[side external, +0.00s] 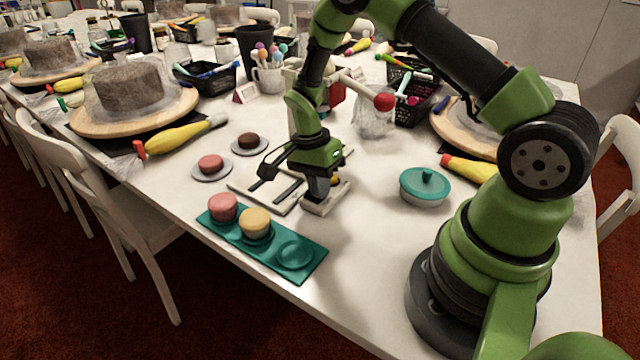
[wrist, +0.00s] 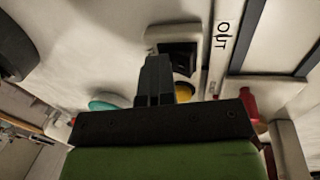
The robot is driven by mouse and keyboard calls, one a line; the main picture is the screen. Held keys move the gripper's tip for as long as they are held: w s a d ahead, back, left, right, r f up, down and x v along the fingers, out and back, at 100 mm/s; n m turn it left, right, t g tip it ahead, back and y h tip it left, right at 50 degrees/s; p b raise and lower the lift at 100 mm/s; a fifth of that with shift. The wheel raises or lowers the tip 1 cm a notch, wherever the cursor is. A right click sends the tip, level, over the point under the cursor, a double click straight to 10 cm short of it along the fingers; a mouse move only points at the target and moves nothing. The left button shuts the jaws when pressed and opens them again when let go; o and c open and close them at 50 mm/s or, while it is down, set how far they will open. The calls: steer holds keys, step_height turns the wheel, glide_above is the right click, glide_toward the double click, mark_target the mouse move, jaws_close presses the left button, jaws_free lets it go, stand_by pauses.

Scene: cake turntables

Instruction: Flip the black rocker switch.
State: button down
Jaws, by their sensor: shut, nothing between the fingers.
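The black rocker switch (wrist: 180,60) sits in a small white housing (wrist: 152,37) in the wrist view. In the side view the white housing (side external: 318,207) stands on the table at the right end of a pale board; the rocker itself is largely hidden by my fingers. My gripper (side external: 319,196) points down just over the housing. In the wrist view the fingers of my gripper (wrist: 156,60) are shut with nothing between them, their tips overlapping the rocker's left edge. I cannot tell whether they touch it. A yellow round part (wrist: 183,92) shows beside the fingers.
The pale board (side external: 240,186) has dark slots. A teal tray (side external: 272,252) with two cakes lies in front. A teal lidded bowl (side external: 425,187) stands right of the gripper. A red-ended lever (side external: 383,102) sticks out behind. Two small plates (side external: 212,176) (side external: 262,148) lie left.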

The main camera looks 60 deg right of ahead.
steer(key=shift+w+f, duration=0.25)
steer(key=shift+w, duration=0.15)
steer(key=shift+r, duration=0.2)
steer(key=s+a+r+n+t, duration=0.2)
steer(key=s+r+n, duration=0.15)
steer(key=r, duration=0.75)
steer(key=s+a+r+n+t, duration=0.2)
steer(key=s+r, duration=0.2)
steer(key=r, duration=0.8)
steer(key=s+a+r+n+t+y, duration=0.2)
steer(key=s+a+r+n+t, duration=0.2)
steer(key=s+n, duration=0.4)
steer(key=shift+s+a+r+n+t, duration=0.4)
steer(key=shift+r+t, duration=0.2)
steer(key=shift+t, duration=0.2)
